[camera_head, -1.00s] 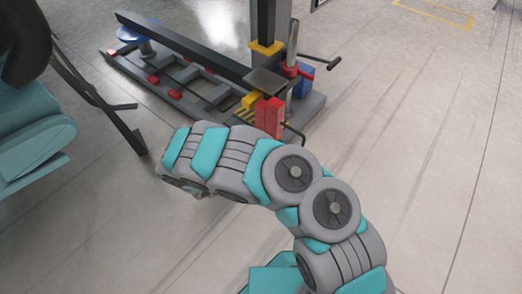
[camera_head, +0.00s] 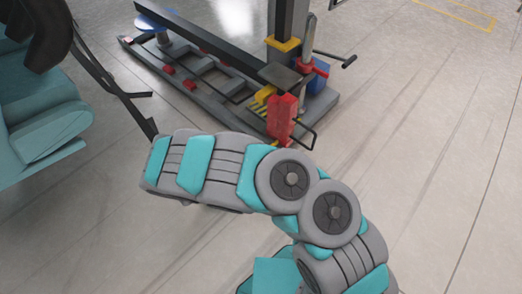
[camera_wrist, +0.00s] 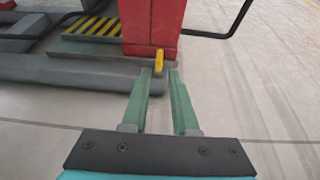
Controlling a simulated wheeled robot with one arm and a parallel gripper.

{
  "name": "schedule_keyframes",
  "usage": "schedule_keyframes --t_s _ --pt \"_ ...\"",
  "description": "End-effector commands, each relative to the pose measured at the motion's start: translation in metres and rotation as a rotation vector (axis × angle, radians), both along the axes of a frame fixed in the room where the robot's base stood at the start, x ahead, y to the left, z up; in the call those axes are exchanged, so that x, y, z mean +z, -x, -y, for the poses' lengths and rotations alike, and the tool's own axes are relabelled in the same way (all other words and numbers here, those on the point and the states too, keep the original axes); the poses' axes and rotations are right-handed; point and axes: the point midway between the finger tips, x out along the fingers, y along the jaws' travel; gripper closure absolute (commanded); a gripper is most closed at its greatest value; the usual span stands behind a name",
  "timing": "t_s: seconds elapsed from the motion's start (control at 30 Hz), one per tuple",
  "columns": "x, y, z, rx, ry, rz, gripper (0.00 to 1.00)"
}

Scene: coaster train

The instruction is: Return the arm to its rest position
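My arm (camera_head: 215,168) reaches from the lower right of the head view, bends at two round joints and points left above the floor. My gripper is hidden in the head view. In the wrist view my gripper (camera_wrist: 161,75) shows two green fingers with a clear gap between them. I cannot tell whether the fingers touch that yellow piece.
A machine with a grey base (camera_head: 215,88), a dark upright post and a red block (camera_head: 281,117) stands beyond my arm. A teal seat (camera_head: 35,110) with dark bars (camera_head: 105,75) is at the left. The floor (camera_head: 425,150) on the right is clear.

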Motion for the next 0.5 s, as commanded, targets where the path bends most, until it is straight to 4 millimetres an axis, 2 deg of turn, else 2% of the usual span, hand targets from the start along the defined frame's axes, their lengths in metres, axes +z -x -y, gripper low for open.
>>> schedule_keyframes --t_s 0.37,0.47,0.5 --pt "0.001 -0.001 0.001 -0.004 -0.001 0.002 0.72" --pt "0.016 -0.006 0.011 -0.040 -0.011 0.022 0.72" --pt "0.026 -0.009 0.019 -0.068 -0.019 0.039 0.72"
